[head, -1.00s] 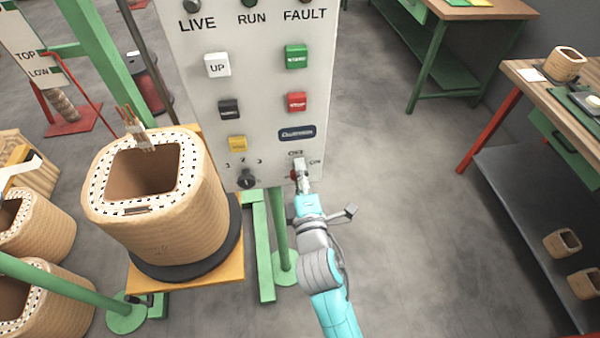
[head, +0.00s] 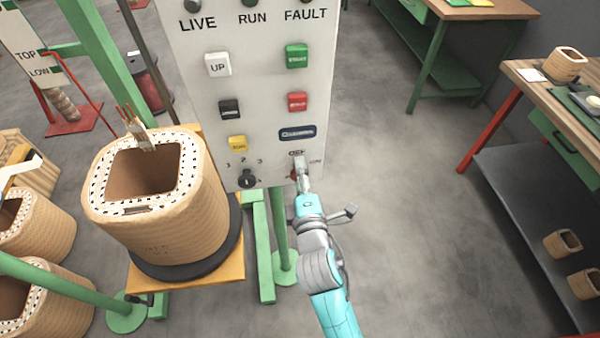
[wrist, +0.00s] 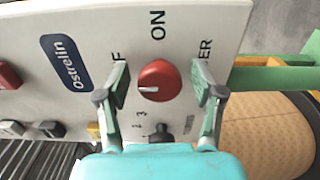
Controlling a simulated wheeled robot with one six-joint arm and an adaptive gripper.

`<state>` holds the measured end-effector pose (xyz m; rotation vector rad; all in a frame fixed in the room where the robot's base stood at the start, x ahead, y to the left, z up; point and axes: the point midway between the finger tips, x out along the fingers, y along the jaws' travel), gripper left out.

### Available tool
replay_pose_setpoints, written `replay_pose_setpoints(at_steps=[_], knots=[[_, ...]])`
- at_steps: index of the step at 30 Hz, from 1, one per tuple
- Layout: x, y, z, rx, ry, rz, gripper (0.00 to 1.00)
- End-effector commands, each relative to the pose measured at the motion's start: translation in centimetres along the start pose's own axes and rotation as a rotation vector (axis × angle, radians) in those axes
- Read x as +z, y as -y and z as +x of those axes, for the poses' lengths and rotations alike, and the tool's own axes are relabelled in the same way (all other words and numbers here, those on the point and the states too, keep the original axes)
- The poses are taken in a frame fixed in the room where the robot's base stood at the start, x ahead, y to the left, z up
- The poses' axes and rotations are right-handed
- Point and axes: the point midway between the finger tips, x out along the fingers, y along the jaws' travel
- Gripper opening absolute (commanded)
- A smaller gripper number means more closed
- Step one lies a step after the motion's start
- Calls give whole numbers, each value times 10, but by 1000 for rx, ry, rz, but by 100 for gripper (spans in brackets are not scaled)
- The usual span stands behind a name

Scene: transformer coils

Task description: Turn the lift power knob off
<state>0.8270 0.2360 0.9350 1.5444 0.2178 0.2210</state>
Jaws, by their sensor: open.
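The red round knob (wrist: 159,80) is on the light control panel, with "ON" above it in the wrist view and a word ending in "F" to its left, partly hidden by a finger. A short pale line on its face runs from near the middle to the left. My gripper (wrist: 160,92) is open, with one finger on each side of the knob and visible gaps between. In the head view my gripper (head: 303,180) is at the panel's lower right and covers most of the knob (head: 293,174).
A black selector knob (head: 247,178) marked 1, 2, 3 sits to the left, below a yellow button (head: 237,143). Green (head: 296,56) and red (head: 297,102) buttons are above. A large coil (head: 165,210) stands left of the panel. Floor right of my arm is clear.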

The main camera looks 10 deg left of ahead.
Motion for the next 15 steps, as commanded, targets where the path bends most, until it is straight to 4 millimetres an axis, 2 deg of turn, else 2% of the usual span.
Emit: replay_pose_setpoints(at_steps=[5,15], knots=[[0,1,-15,-2,-1,-1,67],[0,1,-74,-3,-2,-1,67]])
